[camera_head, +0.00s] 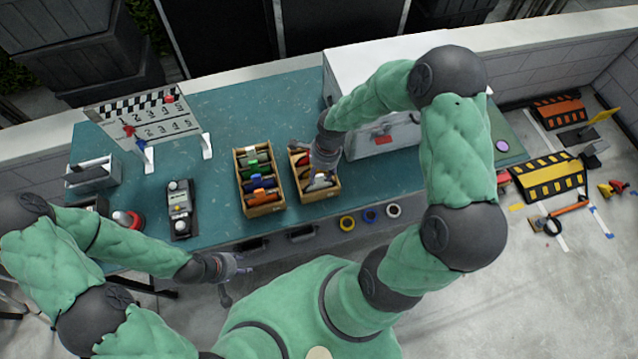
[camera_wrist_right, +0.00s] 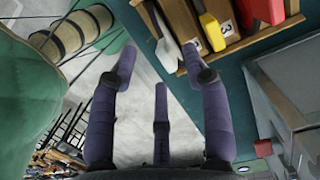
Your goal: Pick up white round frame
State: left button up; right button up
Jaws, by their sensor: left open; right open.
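My right gripper (camera_head: 325,155) is over the right wooden crate, behind and to the left of the white ring. In the right wrist view its purple fingers (camera_wrist_right: 160,68) are spread with nothing between them. I cannot make out the white ring in that view. My left gripper (camera_head: 237,270) is open and empty in front of the table, to the left of the rings.
Two wooden crates (camera_head: 239,180) with coloured tools stand mid-table. The right one shows close in the wrist view (camera_wrist_right: 258,38). A large grey-white case (camera_head: 360,60) stands behind my right arm.

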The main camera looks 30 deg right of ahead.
aim_at(318, 182)
jog(key=shift+a+f, duration=0.15)
jog(key=shift+f, duration=0.4)
notch_tip(318, 182, down, 4)
jog(key=shift+f, duration=0.1)
jog(key=shift+w+f, duration=0.1)
jog(key=shift+f, duration=0.4)
grip_shut()
